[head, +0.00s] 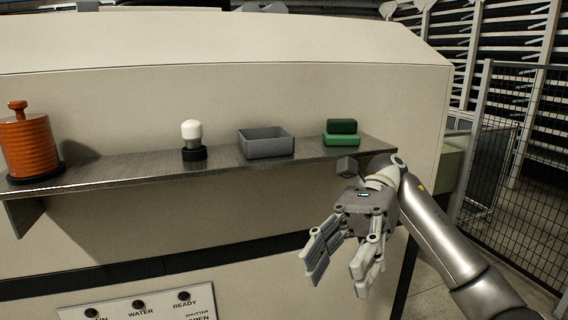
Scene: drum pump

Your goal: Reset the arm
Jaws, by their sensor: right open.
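My right gripper (340,270) is open and empty. It hangs in front of the panel below the right end of the metal shelf (120,172), fingers pointing down and toward the left. My right arm comes in from the lower right. My left gripper is not in view. An orange ribbed cylinder with a knob on top, the likely drum pump (27,148), stands on a dark base at the shelf's left end. No gripper touches anything on the shelf.
On the shelf stand a white-topped knob on a black base (192,138), a grey open tray (267,147) and two stacked green blocks (342,133). A label panel (145,305) with black buttons is low on the wall. A mesh fence (525,170) stands at right.

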